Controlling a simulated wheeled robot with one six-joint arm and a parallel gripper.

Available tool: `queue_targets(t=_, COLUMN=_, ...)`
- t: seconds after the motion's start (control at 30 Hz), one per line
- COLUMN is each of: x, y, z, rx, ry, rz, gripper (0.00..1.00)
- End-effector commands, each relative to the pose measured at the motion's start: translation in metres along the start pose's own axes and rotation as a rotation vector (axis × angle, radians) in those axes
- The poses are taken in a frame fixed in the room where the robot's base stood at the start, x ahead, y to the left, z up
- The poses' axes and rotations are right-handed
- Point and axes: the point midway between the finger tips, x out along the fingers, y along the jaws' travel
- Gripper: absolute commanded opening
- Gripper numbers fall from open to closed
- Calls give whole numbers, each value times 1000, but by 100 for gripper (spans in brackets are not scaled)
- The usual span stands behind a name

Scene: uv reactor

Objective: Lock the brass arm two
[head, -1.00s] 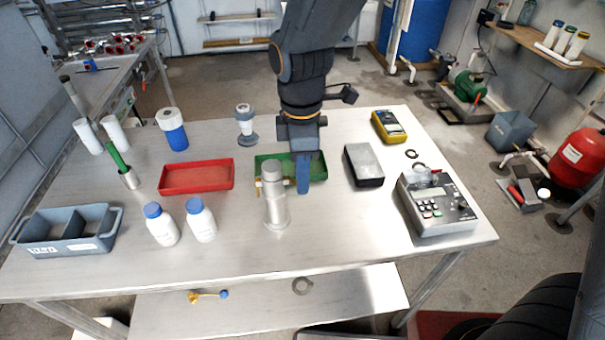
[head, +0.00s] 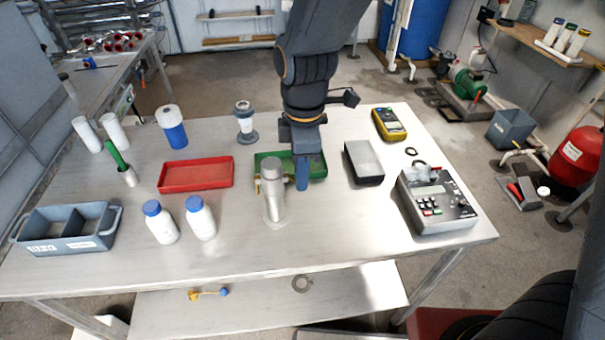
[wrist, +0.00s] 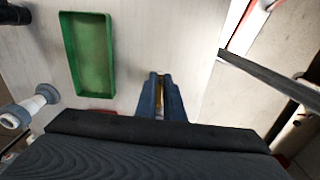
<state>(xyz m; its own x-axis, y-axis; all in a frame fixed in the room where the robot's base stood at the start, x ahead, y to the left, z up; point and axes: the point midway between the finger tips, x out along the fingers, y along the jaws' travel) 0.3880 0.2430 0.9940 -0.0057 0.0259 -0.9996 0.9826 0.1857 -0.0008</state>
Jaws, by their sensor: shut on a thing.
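A steel cylinder fitting (head: 273,205) stands upright on the bench in the head view. A small brass part (head: 258,186) shows at its left side. My gripper (head: 302,185) is close beside the cylinder's right side, fingers pointing down. In the wrist view my gripper (wrist: 159,80) is shut on a narrow brass piece (wrist: 159,97), seen between the blue fingers. I take it for a brass arm of the fitting; which one it is I cannot tell. The fingers hide that side of the fitting in the head view.
A green tray (head: 318,166) lies just behind my gripper, a red tray (head: 205,174) to the left. Two white bottles (head: 201,220) stand left of the fitting. A grey-black box (head: 363,163) and a meter unit (head: 436,200) are to the right. The bench front is clear.

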Motion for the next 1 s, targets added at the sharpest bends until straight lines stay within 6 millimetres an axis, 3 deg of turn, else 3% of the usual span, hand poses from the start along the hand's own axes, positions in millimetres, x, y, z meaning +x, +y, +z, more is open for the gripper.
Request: queue_targets(t=1.0, x=18, y=2, z=0, rx=1, ry=435, rz=4, gripper=0)
